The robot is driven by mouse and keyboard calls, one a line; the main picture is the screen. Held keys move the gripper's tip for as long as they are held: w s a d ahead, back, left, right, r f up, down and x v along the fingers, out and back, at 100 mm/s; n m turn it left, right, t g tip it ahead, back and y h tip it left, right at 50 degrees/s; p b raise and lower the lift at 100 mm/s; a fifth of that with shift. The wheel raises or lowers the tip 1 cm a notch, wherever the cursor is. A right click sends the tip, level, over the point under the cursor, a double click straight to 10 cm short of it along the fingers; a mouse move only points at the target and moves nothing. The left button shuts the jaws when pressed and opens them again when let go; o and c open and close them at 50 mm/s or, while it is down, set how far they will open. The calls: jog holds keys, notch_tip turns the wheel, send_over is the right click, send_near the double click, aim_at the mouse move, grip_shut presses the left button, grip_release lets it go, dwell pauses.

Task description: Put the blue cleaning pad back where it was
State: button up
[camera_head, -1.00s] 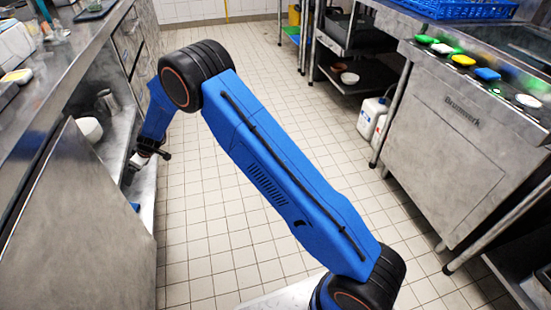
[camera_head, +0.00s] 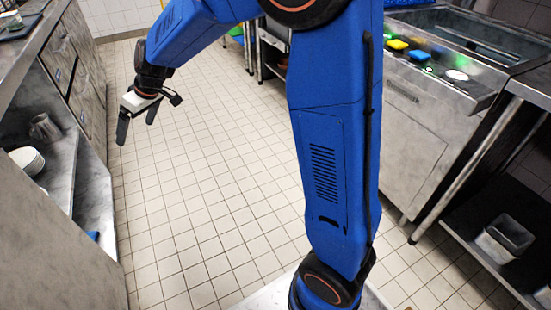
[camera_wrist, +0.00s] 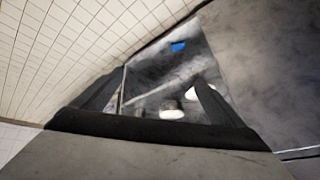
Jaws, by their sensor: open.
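A small blue pad-like piece (camera_head: 93,236) lies on the lower shelf of the left counter, partly hidden by the counter's side. It also shows in the wrist view (camera_wrist: 178,46), flat on the grey shelf. Another blue block (camera_head: 419,55) sits in a row on the right-hand machine's edge; I cannot tell which is the task's pad. My gripper (camera_head: 136,128) is open and empty over the aisle, right of the left counter and apart from both blue pieces. In the wrist view its two dark fingers are spread (camera_wrist: 155,95).
White dishes (camera_head: 27,160) and a metal pot (camera_head: 43,126) stand on the left counter's upper shelf. A yellow block (camera_head: 397,44) and a white round thing (camera_head: 457,75) share the right edge. A grey bin (camera_head: 505,238) stands low right. The tiled aisle is clear.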

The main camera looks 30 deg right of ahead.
jog(key=s+d+r+m+h, duration=0.15)
jog(key=s+d+r, duration=0.25)
jog(key=s+d, duration=0.45)
jog(key=s+d+r+m+h, duration=0.1)
jog(key=s+d+r+m, duration=0.15)
jog(key=s+d, duration=0.6)
jog(key=s+d+f+m+h, duration=0.1)
jog(key=s+d, duration=0.3)
jog(key=s, duration=0.3)
jog(key=s+d+f+m, duration=0.1)
jog(key=s+d, duration=0.3)
jog(key=s, duration=0.3)
jog(key=s+d+f+m+t+h, duration=0.1)
jog(key=s+d, duration=0.3)
jog(key=s, duration=0.4)
jog(key=shift+m+h, duration=0.35)
jog(key=shift+m, duration=0.05)
